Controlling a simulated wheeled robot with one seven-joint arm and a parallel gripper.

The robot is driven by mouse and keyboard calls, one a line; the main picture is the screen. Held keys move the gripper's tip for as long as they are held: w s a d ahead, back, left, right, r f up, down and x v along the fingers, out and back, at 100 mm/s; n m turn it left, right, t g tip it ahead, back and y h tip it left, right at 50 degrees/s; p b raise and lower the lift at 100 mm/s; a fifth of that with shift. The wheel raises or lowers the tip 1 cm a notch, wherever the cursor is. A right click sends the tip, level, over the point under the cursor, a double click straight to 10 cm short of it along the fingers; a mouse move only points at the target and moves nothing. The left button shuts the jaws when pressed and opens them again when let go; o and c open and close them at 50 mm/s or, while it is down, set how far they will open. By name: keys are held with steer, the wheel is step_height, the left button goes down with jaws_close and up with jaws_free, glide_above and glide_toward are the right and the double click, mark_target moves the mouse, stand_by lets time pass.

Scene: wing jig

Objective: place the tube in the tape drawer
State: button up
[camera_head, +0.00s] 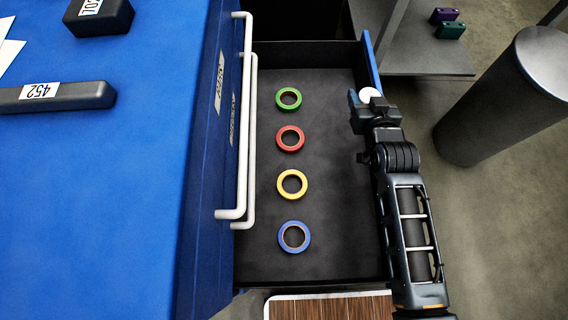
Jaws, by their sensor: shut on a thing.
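The tape drawer (335,225) is pulled out of the blue cabinet, with a dark floor and a blue front edge. My gripper (367,98) is at the drawer's upper right, over or beside its front wall; its height above the wall is hard to judge. It is shut on a small white round-ended thing, which looks like the tube (370,94). Most of the tube is hidden by the jaws.
Green (289,99), red (291,139), yellow (292,184) and blue (294,237) tape rolls line the drawer's left-middle; its right side is bare. White handles (247,130) stand at the left. A dark cylinder (505,95) and a grey shelf (425,60) are at the right.

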steer(key=w+f+b, duration=0.8)
steer(key=w+b, duration=0.1)
steer(key=b, duration=0.2)
steer(key=f+b, duration=0.1)
steer(key=f, duration=0.2)
steer(key=f+b, duration=0.1)
steer(key=f, duration=0.2)
steer(key=f+b, duration=0.1)
steer(key=f, duration=0.2)
steer(key=shift+d+f+b, duration=0.35)
steer(key=shift+d+f, duration=0.05)
steer(key=shift+f, duration=0.15)
steer(key=o, duration=1.1)
steer(key=shift+r, duration=0.25)
steer(key=p+v, duration=0.4)
steer(key=v, duration=0.7)
steer(key=shift+s+p, duration=0.3)
steer(key=shift+s, duration=0.1)
